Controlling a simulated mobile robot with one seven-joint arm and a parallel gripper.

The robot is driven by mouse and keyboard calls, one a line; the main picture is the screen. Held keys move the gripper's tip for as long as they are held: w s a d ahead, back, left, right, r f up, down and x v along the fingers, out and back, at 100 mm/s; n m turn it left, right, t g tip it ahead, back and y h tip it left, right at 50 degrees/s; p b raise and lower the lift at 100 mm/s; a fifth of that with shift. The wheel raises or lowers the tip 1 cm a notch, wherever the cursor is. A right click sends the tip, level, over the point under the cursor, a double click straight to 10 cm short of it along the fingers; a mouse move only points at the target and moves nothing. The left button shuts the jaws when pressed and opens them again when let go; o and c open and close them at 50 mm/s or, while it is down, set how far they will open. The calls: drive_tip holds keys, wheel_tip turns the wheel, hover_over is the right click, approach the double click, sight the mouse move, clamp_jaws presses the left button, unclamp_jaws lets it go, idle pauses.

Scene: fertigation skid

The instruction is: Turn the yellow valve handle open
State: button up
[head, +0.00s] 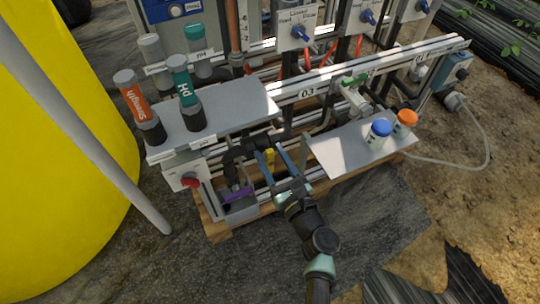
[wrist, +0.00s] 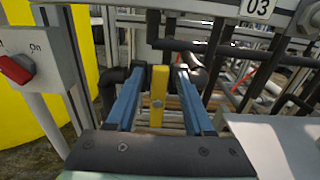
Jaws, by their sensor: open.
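The yellow valve handle (head: 270,156) is a small upright bar low in the skid, beside black pipe. In the wrist view the yellow handle (wrist: 158,88) stands upright between my two blue fingers. My gripper (head: 268,151) is open around the handle, and it also shows in the wrist view (wrist: 160,74). A gap shows on each side of the handle, so neither finger appears to touch it. The valve body behind and below the handle is mostly hidden by pipes and my gripper.
A grey shelf (head: 225,112) with several labelled bottles stands left, above a switch box with a red knob (head: 190,181). Black pipes (wrist: 110,88) crowd the fingers. Open ground lies in front.

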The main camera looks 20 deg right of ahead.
drive_tip(key=shift+w, duration=0.4)
drive_tip(key=shift+c, duration=0.3)
clamp_jaws()
